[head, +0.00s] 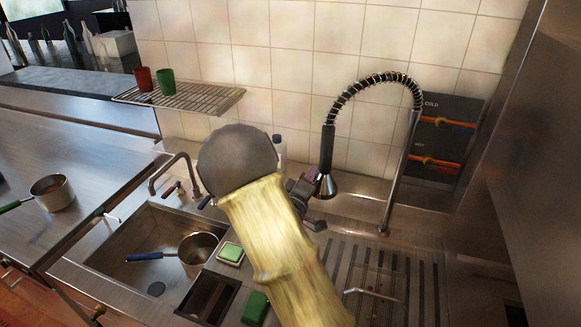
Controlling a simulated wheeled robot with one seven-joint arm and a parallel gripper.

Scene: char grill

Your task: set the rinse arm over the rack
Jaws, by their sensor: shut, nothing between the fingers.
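The rinse arm (327,150) is a black spring hose that arches from a steel post. Its spray head hangs straight down, left of the post. My gripper (313,199) is shut beside the spray head, at its lower left. It looks very close, but I cannot tell whether they touch. My arm hides part of the gripper. A slatted metal rack (205,99) is fixed to the tiled wall at upper left, with a red cup (144,79) and a green cup (167,82) on it. A ribbed drainboard (425,285) lies below and right of the spray head.
A sink (125,262) with a blue-handled pan (197,251) and a faucet (172,163) lies left of my arm. A green sponge (231,252) sits on its edge. Cold and hot valves (440,122) are on the wall at right. A steel panel (490,150) bounds the right side.

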